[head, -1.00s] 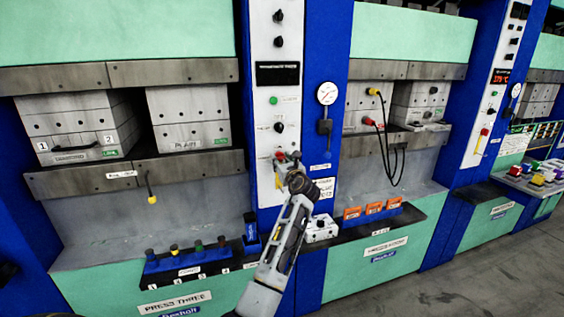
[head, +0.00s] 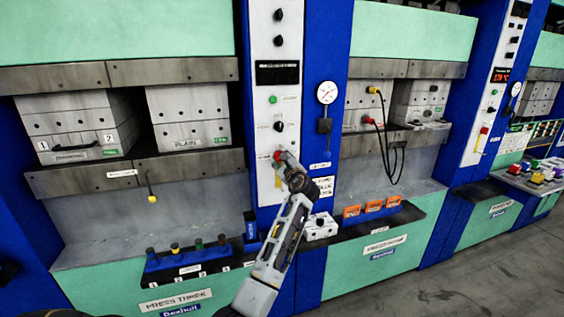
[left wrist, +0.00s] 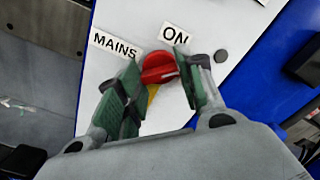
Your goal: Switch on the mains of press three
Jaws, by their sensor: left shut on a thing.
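The red mains knob (left wrist: 159,68) is on the white control panel (head: 266,178) of press three. In the left wrist view it sits by a MAINS label (left wrist: 115,45) and an ON label (left wrist: 174,36), with a yellow part behind it. My left gripper (left wrist: 160,85) is shut on the knob, one green-padded finger on each side. In the head view the left gripper (head: 282,160) is at the panel and hides most of the knob. The display (head: 277,72) above is dark. The PRESS THREE label (head: 175,301) is below left. My right gripper is not in view.
A green button (head: 272,99) and a black knob (head: 279,126) are higher on the panel. A pressure gauge (head: 327,93) is to the right. A shelf with several coloured-top pegs (head: 175,249) lies left of my arm, and a white box (head: 320,227) right of it.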

